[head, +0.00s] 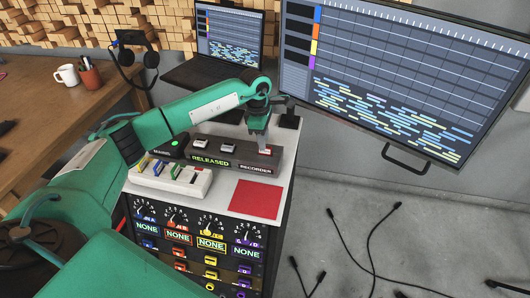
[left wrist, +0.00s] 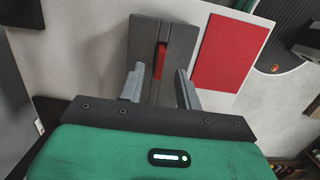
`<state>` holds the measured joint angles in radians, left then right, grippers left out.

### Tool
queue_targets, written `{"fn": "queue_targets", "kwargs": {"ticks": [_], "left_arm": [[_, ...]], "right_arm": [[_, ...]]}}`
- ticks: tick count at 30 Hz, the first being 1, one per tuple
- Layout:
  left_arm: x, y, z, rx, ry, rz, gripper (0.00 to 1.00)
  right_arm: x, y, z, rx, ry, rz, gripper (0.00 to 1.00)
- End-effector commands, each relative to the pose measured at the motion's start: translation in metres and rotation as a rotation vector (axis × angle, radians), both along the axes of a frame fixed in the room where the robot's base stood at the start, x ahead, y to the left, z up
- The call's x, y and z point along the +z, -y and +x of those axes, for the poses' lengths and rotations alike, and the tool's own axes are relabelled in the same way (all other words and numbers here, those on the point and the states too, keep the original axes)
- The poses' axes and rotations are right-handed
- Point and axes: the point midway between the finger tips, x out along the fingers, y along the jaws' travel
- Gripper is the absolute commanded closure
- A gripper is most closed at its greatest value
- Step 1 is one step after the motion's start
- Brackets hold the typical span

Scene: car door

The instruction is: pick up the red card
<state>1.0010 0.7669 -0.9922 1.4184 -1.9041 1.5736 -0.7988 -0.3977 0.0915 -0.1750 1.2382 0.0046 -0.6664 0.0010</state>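The red card (head: 256,199) lies flat on the light top of the console, near its front right corner. It also shows in the left wrist view (left wrist: 230,52), right of the fingers. My left gripper (head: 258,146) points down at the right end of the dark recorder box (head: 228,155), behind the card. In the left wrist view my left gripper (left wrist: 160,72) is open, its fingers on either side of a red key (left wrist: 160,61) on that box. Whether they touch the box cannot be told. The card is outside the fingers. My right gripper is not in view.
The recorder reads "RELEASED". A white block with coloured switches (head: 170,178) stands left of the card. The console front (head: 200,240) has dials reading "NONE". A large monitor (head: 400,75) and laptop (head: 225,40) stand behind. Cables (head: 370,245) lie on the floor at right.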

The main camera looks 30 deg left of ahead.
Motion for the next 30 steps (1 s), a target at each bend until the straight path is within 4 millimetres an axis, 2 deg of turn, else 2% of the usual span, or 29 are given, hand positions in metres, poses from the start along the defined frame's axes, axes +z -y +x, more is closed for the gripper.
{"fn": "queue_targets", "kwargs": {"ticks": [6, 14, 20, 30], "left_arm": [[-0.027, 0.003, 0.001, 0.0, -0.002, 0.0, 0.65], [-0.031, 0.003, 0.001, 0.0, 0.001, 0.0, 0.65], [-0.031, 0.003, 0.001, 0.0, 0.0, 0.0, 1.0], [-0.03, 0.003, 0.001, 0.0, 0.001, 0.0, 1.0]], "right_arm": [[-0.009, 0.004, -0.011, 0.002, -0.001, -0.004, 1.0], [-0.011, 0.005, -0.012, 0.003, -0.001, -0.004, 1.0], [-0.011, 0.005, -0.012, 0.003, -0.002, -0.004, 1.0], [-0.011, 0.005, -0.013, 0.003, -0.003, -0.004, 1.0]]}}
